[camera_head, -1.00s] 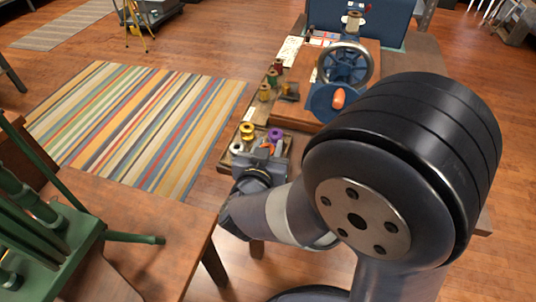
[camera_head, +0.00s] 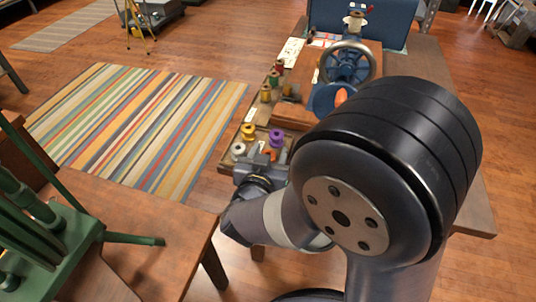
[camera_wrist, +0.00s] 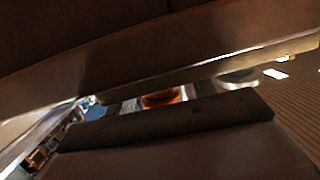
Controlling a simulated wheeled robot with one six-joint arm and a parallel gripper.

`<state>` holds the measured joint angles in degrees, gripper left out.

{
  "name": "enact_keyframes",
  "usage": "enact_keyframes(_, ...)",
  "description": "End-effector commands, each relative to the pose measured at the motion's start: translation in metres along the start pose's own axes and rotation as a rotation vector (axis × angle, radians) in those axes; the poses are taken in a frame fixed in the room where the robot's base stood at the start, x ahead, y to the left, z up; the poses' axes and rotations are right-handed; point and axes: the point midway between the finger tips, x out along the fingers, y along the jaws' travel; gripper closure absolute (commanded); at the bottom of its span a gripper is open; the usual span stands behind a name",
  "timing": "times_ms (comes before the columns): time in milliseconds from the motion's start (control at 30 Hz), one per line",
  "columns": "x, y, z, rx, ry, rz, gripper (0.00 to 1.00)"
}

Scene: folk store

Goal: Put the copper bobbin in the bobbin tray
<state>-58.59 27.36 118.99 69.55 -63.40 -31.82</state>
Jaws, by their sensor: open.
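In the head view a shallow wooden tray (camera_head: 228,158) at the table's near left corner holds a yellow spool (camera_head: 248,131), a purple spool (camera_head: 276,137) and a pale spool (camera_head: 238,150). A small orange-copper piece (camera_head: 269,153), likely the copper bobbin, shows just beyond my gripper (camera_head: 262,160). My gripper is open at the tray's near side; its fingertips are mostly hidden by its own body. In the wrist view the orange-copper piece (camera_wrist: 161,98) shows in a narrow gap behind a dark bar, with a silvery round thing (camera_wrist: 238,76) to its right. Contact cannot be told.
A blue sewing machine with a handwheel (camera_head: 348,65) stands behind on the table. Several more spools (camera_head: 266,92) stand in a wooden rack along the table's left edge. A striped rug (camera_head: 140,120) lies left.

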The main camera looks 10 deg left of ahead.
Motion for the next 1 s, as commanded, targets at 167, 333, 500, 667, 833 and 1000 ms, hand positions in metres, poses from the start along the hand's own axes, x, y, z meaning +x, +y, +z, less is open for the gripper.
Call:
enact_keyframes(167, -0.008, 0.0, -0.004, -0.001, -0.001, 0.0, 0.45)
enact_keyframes(333, -0.035, 0.0, -0.005, -0.002, 0.0, -0.004, 0.45)
enact_keyframes(500, -0.064, 0.0, -0.005, -0.003, -0.001, -0.004, 0.45)
enact_keyframes(667, -0.089, -0.001, -0.005, -0.001, 0.0, -0.003, 0.45)
enact_keyframes(833, -0.108, -0.001, -0.004, -0.001, 0.0, -0.002, 0.45)
enact_keyframes(1000, -0.118, 0.0, -0.003, 0.0, 0.0, 0.0, 0.45)
